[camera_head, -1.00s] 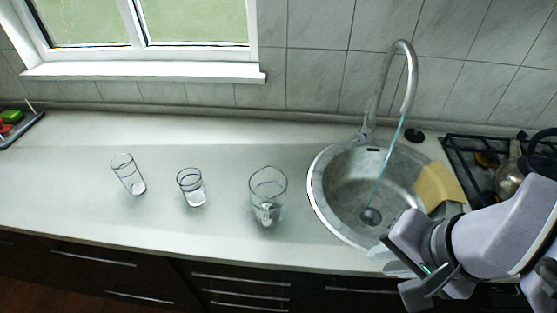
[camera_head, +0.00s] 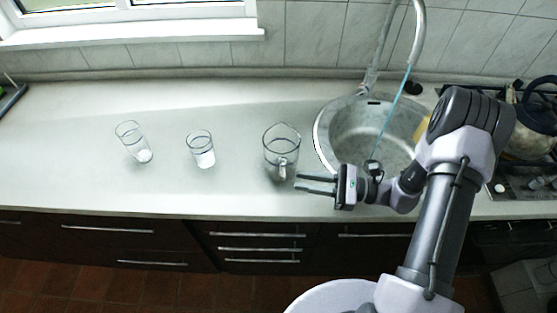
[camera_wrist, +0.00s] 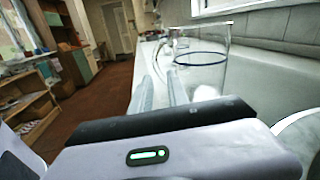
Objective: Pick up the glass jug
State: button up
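The clear glass jug (camera_head: 281,147) stands upright on the counter, left of the sink, with its handle (camera_head: 283,168) toward the front edge. In the wrist view the jug (camera_wrist: 205,68) fills the upper middle, a dark band around it and its handle on the left. My gripper (camera_head: 298,183) is open, its two fingers pointing left, just right of the jug's lower handle side. Whether a fingertip touches the jug, I cannot tell.
Two drinking glasses stand to the left, a nearer one (camera_head: 201,150) and a farther one (camera_head: 133,142). The round sink (camera_head: 325,135) with its tall tap (camera_head: 418,35) and running water is right of the jug. The counter (camera_head: 60,150) is clear around the glasses.

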aim_at(281, 161)
jog(key=a, duration=0.3)
jog(key=w+a+b, duration=0.1)
jog(key=a, duration=0.2)
jog(key=a+b, duration=0.1)
jog(key=a, duration=0.2)
jog(key=shift+w+a+r, duration=0.1)
jog(key=shift+w+a, duration=0.15)
jog(key=shift+d, duration=0.1)
grip_shut()
dwell(0.8)
